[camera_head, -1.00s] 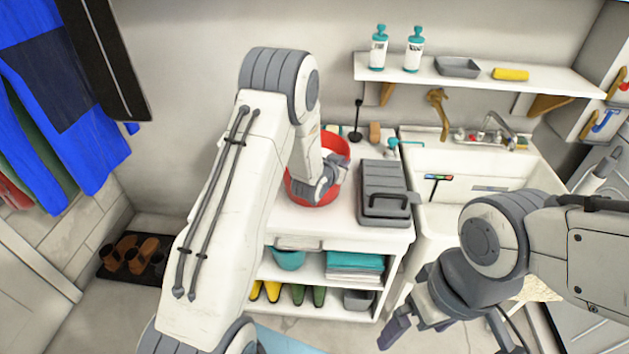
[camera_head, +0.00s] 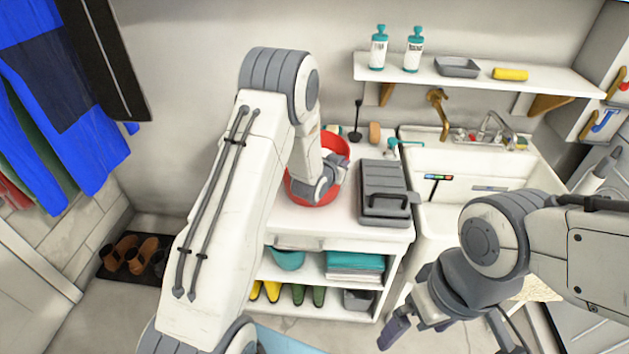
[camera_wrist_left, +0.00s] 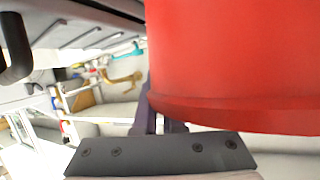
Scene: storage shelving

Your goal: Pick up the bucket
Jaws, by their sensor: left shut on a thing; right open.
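The red bucket (camera_head: 334,148) stands on the white counter in the head view, upright or nearly so. My left arm covers part of it. In the left wrist view the bucket (camera_wrist_left: 235,65) fills the upper right, close to the camera. My left gripper (camera_wrist_left: 160,122) is shut on the bucket at its side; the fingertips are largely hidden behind the bucket's wall. I cannot tell whether the bucket's base touches the counter. My right gripper (camera_head: 432,338) is open and empty, low in front of the sink, apart from the bucket.
A grey toolbox (camera_head: 383,191) stands on the counter (camera_head: 350,232) just right of the bucket. The white sink (camera_head: 480,165) is further right. A shelf (camera_head: 480,82) with bottles hangs above. A black plunger (camera_head: 356,118) stands behind the bucket.

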